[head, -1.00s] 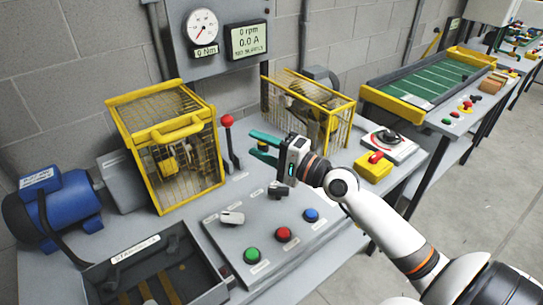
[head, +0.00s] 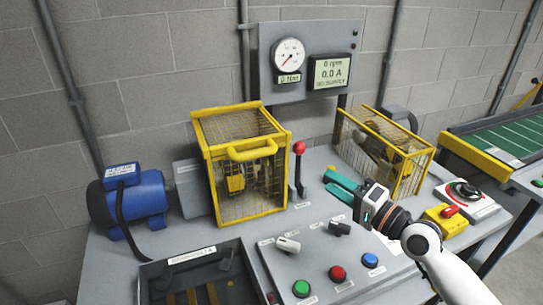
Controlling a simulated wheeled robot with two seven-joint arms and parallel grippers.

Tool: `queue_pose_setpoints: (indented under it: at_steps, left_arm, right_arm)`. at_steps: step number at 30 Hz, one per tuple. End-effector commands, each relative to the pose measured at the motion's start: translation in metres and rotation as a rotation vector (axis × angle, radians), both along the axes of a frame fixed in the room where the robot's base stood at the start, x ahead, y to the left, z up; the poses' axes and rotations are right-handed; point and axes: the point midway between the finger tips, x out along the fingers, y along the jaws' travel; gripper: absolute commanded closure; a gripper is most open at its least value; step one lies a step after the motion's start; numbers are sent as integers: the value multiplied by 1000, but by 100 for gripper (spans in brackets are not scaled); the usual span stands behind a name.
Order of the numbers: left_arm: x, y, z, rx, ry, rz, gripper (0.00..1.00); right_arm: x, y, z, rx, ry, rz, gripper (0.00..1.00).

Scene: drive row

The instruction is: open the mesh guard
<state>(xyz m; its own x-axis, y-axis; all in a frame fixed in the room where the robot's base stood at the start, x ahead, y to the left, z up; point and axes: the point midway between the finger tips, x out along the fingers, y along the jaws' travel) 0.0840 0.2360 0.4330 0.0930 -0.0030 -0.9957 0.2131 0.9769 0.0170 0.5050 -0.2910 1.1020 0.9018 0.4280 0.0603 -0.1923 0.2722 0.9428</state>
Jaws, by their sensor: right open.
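The mesh guard (head: 222,130) is a yellow-framed wire cage on the bench, left of the middle. It has a yellow handle (head: 252,150) along its upper front edge and looks closed over yellow parts inside. My right gripper (head: 342,187) has teal fingers pointing left, apart and empty. It is right of the guard, beyond a red-knobbed lever, and does not touch the guard. A second yellow-framed mesh cage (head: 408,165) stands behind and to the right of the gripper. My left gripper is not in view.
The red-knobbed lever (head: 299,150) stands between guard and gripper. A control panel (head: 318,268) with knobs and coloured buttons lies in front. A blue motor (head: 135,200) is at left, a grey tray (head: 165,270) at front left, and a yellow switch box (head: 446,221) at right.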

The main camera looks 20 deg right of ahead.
Motion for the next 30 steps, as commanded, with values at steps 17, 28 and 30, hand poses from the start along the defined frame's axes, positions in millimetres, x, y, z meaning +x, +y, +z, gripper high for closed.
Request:
queue_pose_setpoints:
  at_steps: [17,28,30]
  left_arm:
    - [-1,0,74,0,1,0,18]
    - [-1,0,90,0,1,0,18]
    - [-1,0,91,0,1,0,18]
  right_arm:
    - [67,63,14,-1888,-808,100,59]
    - [84,79,12,-2471,-1139,190,59]
    - [89,81,11,-2480,-1144,190,59]
